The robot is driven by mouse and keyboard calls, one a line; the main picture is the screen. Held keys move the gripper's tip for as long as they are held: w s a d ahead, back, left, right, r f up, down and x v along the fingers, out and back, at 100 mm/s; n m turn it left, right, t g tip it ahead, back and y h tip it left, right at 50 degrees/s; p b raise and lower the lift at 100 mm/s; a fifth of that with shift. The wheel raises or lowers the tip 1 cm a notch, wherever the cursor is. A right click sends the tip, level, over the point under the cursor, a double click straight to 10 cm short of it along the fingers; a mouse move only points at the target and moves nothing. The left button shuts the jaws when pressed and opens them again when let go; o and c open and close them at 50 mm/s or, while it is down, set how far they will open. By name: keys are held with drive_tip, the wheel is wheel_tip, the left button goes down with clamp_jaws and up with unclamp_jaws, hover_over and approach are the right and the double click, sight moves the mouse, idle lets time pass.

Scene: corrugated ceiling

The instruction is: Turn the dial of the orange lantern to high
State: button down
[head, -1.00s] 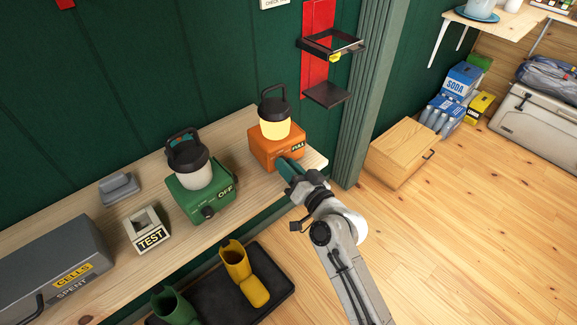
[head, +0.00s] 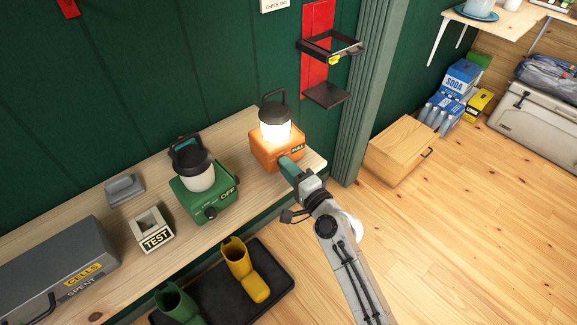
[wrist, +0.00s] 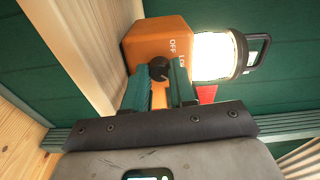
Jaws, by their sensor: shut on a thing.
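The orange lantern (head: 264,158) stands on the wooden shelf near its right end, and its lamp glows bright white under a black cap and handle. In the wrist view the lantern's orange base (wrist: 150,42) shows the words OFF and LOW beside a round black dial (wrist: 158,67). My gripper (wrist: 160,74) has its green fingers closed on either side of this dial. In the head view my gripper (head: 287,163) reaches the lantern's front from the lower right and hides the dial. The dial's pointer and any high mark cannot be made out.
An unlit green lantern (head: 204,199) stands on the shelf (head: 238,135) to the left. Further left are a TEST block (head: 151,230) and a grey box (head: 60,262). Boots stand on a black tray (head: 222,296) below. A black bracket (head: 331,45) hangs above right.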

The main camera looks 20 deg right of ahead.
drive_tip(key=m+p, duration=0.1)
drive_tip(key=m, duration=0.2)
drive_tip(key=shift+m, duration=0.3)
drive_tip(key=shift+f+m, duration=0.1)
drive_tip(key=shift+m, duration=0.2)
drive_tip(key=c, duration=0.9)
unclamp_jaws()
drive_tip(key=shift+b+v, duration=0.95)
drive_tip(key=shift+v, duration=4.4)
